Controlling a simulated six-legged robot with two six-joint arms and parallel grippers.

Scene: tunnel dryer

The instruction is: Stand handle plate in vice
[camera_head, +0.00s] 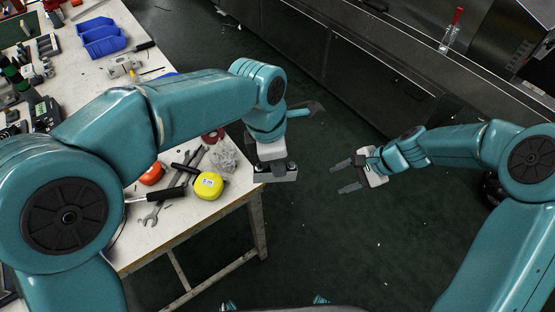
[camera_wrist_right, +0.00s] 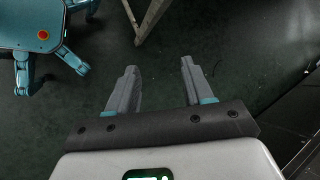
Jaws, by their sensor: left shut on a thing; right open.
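My left gripper (camera_head: 271,152) points down at the table's near right corner, its white body seen from above. It is shut on the handle plate, which is mostly hidden behind the gripper and wrist. My right gripper (camera_head: 347,176) is open and empty over the floor, right of the table. Its two spread grey fingers also show in the right wrist view (camera_wrist_right: 160,88).
A red-handled tool (camera_head: 453,25) is at the far right. The floor between is clear.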

